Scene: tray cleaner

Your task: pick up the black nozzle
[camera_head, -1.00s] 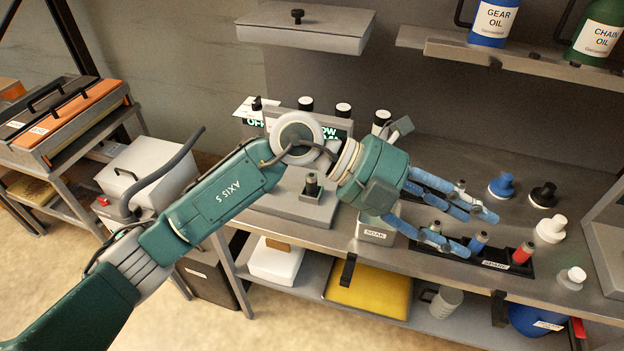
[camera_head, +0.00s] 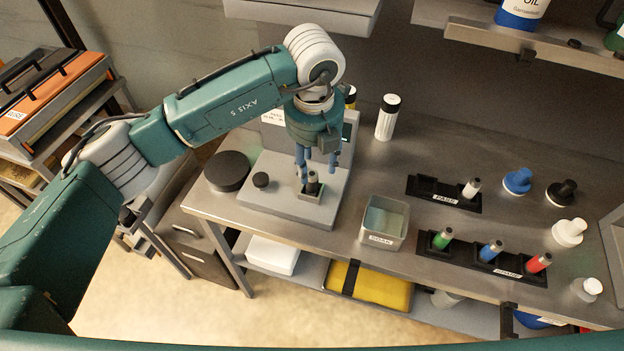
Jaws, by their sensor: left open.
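The black nozzle (camera_head: 312,187) stands upright in a small square holder on the grey machine base (camera_head: 278,203). My left gripper (camera_head: 317,172) points down at it from above, its blue fingers spread and empty. The fingertips are close to the nozzle's top; whether they touch it or straddle it I cannot tell. My right gripper is not in view.
A soak box (camera_head: 399,223) stands right of the machine. A rack (camera_head: 505,271) holds green, blue and red nozzles, and a rack behind it (camera_head: 430,187) holds a white-grey one. A black round lid (camera_head: 227,170) lies left. Shelves (camera_head: 480,30) overhang the back.

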